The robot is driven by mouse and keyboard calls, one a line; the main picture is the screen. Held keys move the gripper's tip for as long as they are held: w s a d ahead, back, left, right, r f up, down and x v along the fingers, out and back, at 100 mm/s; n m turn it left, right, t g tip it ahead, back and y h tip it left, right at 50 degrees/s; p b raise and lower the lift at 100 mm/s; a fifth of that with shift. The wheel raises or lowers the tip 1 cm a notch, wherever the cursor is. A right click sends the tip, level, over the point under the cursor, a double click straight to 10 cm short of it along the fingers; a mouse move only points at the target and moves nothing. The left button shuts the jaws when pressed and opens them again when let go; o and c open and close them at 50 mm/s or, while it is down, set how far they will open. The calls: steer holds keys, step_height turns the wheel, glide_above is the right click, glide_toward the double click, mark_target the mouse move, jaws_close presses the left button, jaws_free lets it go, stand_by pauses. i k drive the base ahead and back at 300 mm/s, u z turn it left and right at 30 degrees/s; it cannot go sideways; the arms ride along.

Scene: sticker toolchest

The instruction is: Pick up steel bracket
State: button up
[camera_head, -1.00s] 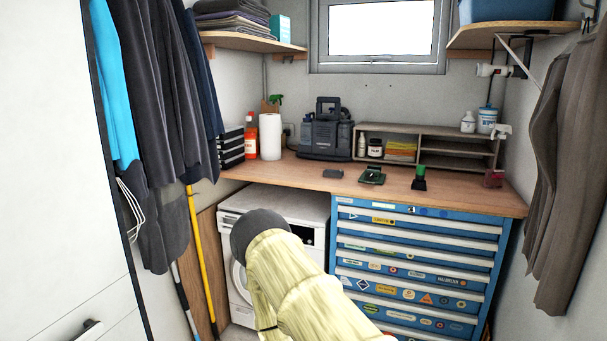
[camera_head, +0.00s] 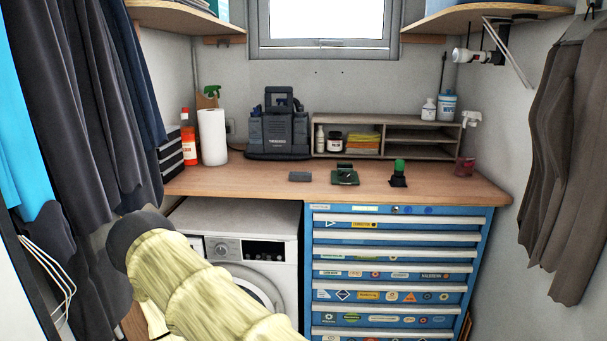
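No piece is clearly recognisable as the steel bracket. A small flat dark grey piece (camera_head: 299,176) lies on the wooden worktop (camera_head: 240,182), left of the other small items; it is too small to tell whether it is the bracket. Right of it are a dark green piece on a flat base (camera_head: 345,177) and a black piece with a green top (camera_head: 398,175). A small red item (camera_head: 465,166) is at the worktop's right end. My arm, in a pale yellow sleeve, crosses the lower left; my gripper's fingers do not show.
A blue drawer chest (camera_head: 310,260) with stickers and a white washing machine (camera_head: 250,222) stand under the worktop. A paper roll (camera_head: 212,137), a dark grey machine (camera_head: 278,130) and a low shelf unit (camera_head: 420,151) line the back. Clothes hang at both sides. The worktop's front strip is mostly clear.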

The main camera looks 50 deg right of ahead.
mark_target(293, 176)
steer(key=z, duration=0.6)
steer(key=i, duration=0.75)
steer(key=z, duration=0.85)
